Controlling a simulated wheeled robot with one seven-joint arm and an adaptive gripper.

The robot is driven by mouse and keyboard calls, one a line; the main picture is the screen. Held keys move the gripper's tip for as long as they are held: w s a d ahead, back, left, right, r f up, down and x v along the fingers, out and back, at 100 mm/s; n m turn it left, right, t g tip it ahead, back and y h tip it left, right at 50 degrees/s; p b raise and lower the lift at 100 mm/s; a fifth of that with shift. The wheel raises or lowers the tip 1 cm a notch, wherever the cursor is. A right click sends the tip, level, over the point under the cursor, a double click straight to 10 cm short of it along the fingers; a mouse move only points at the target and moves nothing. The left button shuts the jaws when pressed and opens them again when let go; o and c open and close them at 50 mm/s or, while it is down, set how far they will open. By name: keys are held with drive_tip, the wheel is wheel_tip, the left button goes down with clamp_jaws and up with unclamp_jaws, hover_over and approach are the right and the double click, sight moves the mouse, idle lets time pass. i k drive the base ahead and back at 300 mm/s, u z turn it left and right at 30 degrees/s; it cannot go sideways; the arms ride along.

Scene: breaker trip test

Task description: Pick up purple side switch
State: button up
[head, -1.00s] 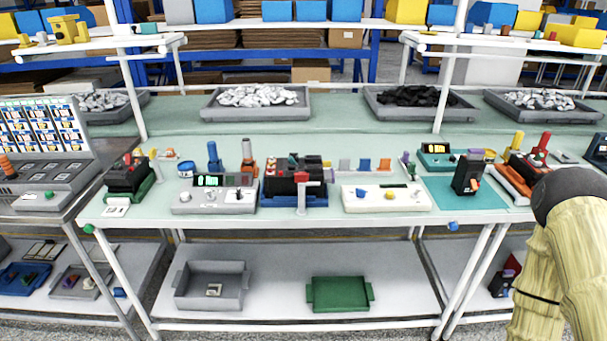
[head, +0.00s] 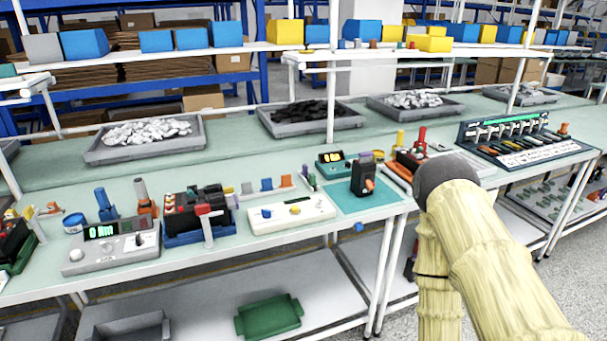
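I cannot tell for sure which piece is the purple side switch. A small upright purple piece (head: 305,171) stands on the bench just right of the white panel (head: 292,213), beside a small green-tipped piece. My arm reaches in from the lower right in a pale yellow cover, with a dark rounded joint. My gripper is not in view.
A black breaker (head: 363,179) stands on a teal mat (head: 372,200). A grey meter box (head: 110,249) and a blue-based breaker unit (head: 197,214) stand left. Trays (head: 144,151) of loose parts are at the back. A green bin (head: 268,316) is on the lower shelf.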

sight(305, 173)
drive_tip(key=z, duration=1.75)
drive_tip(key=i, duration=1.8)
drive_tip(key=u, duration=3)
